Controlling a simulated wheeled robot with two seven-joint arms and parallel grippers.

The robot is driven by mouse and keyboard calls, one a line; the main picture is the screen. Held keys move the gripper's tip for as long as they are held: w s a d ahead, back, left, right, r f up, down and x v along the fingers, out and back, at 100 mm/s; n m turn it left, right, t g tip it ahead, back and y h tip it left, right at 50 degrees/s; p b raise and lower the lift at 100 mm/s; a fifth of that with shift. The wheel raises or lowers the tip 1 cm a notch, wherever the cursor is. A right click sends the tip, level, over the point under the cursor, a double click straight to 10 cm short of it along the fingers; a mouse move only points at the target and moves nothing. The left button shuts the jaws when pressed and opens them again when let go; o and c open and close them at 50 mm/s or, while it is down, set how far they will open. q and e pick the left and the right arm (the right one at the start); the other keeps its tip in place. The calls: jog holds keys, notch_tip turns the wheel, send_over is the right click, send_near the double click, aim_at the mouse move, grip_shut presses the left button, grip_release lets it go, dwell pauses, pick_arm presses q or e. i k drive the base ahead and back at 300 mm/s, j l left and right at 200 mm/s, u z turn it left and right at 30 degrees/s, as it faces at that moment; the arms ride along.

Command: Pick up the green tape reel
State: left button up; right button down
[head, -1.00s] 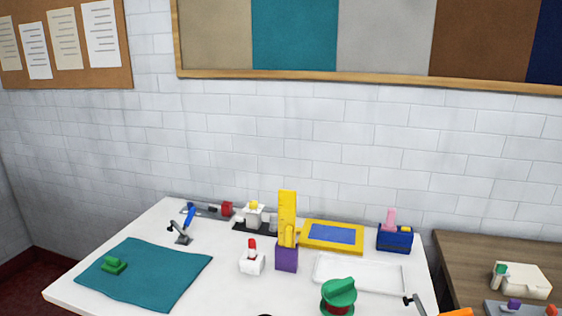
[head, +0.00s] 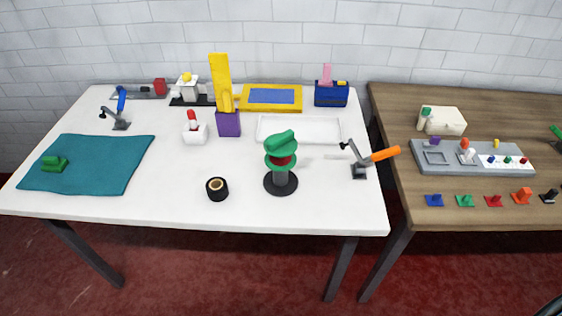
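A green reel (head: 281,160) with a red band around its middle sits on a grey post with a round black base (head: 281,183), near the front right of the white table (head: 180,205). A tilted green piece (head: 281,141) tops it. I take this to be the green tape reel. Neither of my grippers is in view, and nothing is touching the reel.
A black tape roll (head: 217,189) lies left of the stand. An orange-handled clamp (head: 385,154) stands to its right and a white tray (head: 299,130) behind it. A teal cloth (head: 100,165) covers the left side. A wooden table (head: 480,216) adjoins on the right.

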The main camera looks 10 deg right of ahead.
aim_at(280, 181)
jog(key=z, duration=0.6)
jog(key=j+z, duration=0.45)
jog(key=k+j+z, duration=0.2)
jog(key=z, duration=0.25)
jog(key=k+j+z, duration=0.15)
jog(key=z, duration=0.3)
jog(key=k+j+z, duration=0.3)
jog(key=k+j, duration=0.8)
jog(key=k, duration=0.1)
